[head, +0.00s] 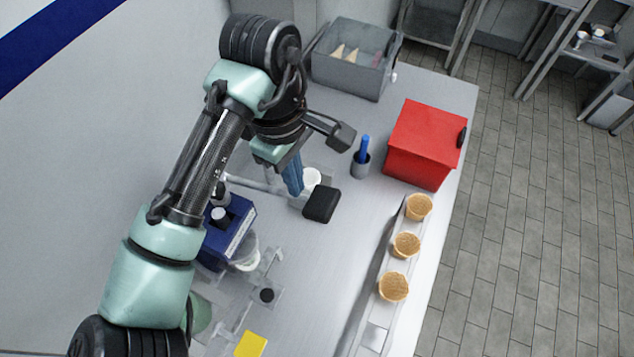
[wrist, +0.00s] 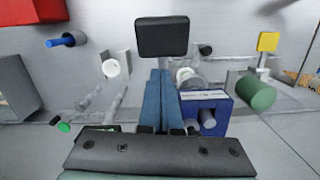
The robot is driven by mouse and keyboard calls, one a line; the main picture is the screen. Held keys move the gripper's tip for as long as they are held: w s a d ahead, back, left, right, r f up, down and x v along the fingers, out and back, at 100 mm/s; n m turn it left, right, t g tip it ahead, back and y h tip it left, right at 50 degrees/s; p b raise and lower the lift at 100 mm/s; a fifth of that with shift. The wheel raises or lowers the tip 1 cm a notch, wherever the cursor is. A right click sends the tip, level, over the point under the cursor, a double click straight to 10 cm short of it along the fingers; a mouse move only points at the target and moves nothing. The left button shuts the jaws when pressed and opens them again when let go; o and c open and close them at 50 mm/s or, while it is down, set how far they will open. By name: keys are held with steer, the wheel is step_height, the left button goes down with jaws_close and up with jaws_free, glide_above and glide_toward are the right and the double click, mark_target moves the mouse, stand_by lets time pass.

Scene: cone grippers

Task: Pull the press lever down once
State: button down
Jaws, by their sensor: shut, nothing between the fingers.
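The press (head: 228,235) is a dark blue box with grey cylinders, left of centre on the table and partly behind my arm; it is also in the wrist view (wrist: 207,115). A black padded block (head: 320,204) beside pale metal bars looks like the lever's handle; it also shows in the wrist view (wrist: 162,36). How it joins the press is hidden. My gripper (head: 296,190) has blue fingers, shut and empty, pointing down close to the block. In the wrist view the fingertips (wrist: 160,74) lie just below the block; I cannot tell whether they touch.
A white round piece (head: 312,178) is right behind the fingers. A pen cup (head: 361,165), a red box (head: 425,145) and a grey bin (head: 350,75) stand further back. Several cones sit in a rail (head: 368,310) on the right. A yellow block (head: 251,344) lies in front.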

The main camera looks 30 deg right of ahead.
step_height(320, 180, up, 13)
steer(key=w, duration=0.1)
steer(key=shift+a, duration=0.3)
stand_by(1.2)
